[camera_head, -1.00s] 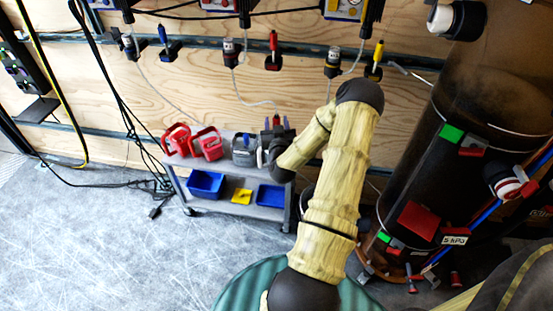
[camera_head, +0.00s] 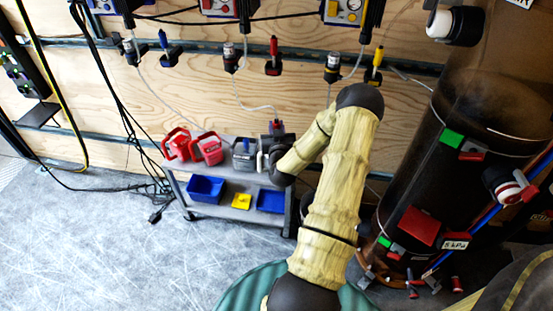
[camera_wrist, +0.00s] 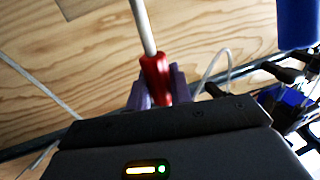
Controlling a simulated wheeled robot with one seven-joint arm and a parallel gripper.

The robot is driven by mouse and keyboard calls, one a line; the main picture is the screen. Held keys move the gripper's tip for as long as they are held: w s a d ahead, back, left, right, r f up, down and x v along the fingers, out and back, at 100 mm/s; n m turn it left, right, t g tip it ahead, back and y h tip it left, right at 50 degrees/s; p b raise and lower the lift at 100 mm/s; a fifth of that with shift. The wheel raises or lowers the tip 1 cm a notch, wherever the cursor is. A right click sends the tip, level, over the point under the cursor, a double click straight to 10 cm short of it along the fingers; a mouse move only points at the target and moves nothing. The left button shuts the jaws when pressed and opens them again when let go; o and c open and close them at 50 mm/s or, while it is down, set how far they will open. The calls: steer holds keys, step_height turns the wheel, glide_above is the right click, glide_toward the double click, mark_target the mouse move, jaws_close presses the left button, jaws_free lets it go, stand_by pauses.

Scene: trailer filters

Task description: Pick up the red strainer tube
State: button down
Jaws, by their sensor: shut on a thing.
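My gripper (camera_head: 277,126) is above the right end of the grey cart, its fingers small in the head view. In the wrist view, its purple fingers (camera_wrist: 157,88) are shut on a red strainer tube (camera_wrist: 155,75). A pale, straight tube or stem rises from the red part's upper end. The red part's lower end is hidden behind the gripper body. In the head view a thin hose ends close to my gripper, and the held red part is too small to make out well. Another red piece (camera_head: 273,46) sits in a black wall holder above.
The grey cart (camera_head: 231,213) carries red containers (camera_head: 208,149), a grey container (camera_head: 245,152), blue bins (camera_head: 206,188) and a yellow item (camera_head: 241,201). A dark tank (camera_head: 440,165) stands to the right. Hoses hang on the plywood wall.

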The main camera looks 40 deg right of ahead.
steer(key=shift+r, duration=0.1)
step_height(320, 180, up, 18)
steer(key=p, duration=0.4)
steer(key=shift+p, duration=0.3)
stand_by(0.3)
